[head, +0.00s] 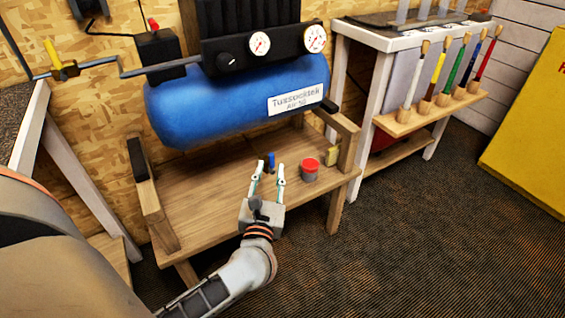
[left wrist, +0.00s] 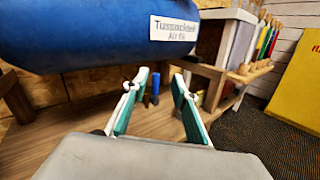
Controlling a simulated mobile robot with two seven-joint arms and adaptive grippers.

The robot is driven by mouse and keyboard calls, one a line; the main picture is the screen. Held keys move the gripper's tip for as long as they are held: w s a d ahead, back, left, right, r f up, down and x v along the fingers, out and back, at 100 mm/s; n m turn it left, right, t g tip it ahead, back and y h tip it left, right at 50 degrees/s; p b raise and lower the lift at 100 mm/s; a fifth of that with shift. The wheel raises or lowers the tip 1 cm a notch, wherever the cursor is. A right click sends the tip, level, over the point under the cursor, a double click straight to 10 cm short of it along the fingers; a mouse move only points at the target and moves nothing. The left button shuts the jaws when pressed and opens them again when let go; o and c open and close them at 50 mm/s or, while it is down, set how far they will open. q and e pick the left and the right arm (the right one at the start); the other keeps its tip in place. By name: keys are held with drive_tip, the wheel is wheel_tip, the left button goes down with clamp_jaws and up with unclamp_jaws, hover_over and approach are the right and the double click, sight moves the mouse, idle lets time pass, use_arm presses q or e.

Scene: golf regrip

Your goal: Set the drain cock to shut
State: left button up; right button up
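The drain cock shows as a small blue handle (head: 271,160) below the blue air tank (head: 235,105), beside a dark part. In the left wrist view the blue handle (left wrist: 155,85) appears upright between and beyond my fingertips. I cannot clearly tell which setting it is at. My left gripper (head: 267,172) is open, its two fingers pointing toward the cock from the front. In the left wrist view the left gripper (left wrist: 159,80) has clear room between its fingers and holds nothing. My right gripper is not in view.
A red-topped grey tin (head: 310,170) stands on the wooden bench (head: 200,205), just right of my left gripper. A yellow-handled pipe valve (head: 60,64) is at upper left. A brush rack (head: 440,108) stands at right.

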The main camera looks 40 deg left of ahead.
sight(271, 158)
use_arm(q)
drive_tip(key=w+a, duration=0.1)
drive_tip(key=w, duration=0.1)
drive_tip(key=w+a+f+n, duration=0.1)
drive_tip(key=w+a, duration=0.1)
drive_tip(key=w+a+f+n+g+b, duration=0.1)
drive_tip(key=w+a, duration=0.1)
drive_tip(key=w, duration=0.1)
drive_tip(key=shift+w+a, duration=0.1)
drive_tip(key=shift+c, duration=0.3)
clamp_jaws()
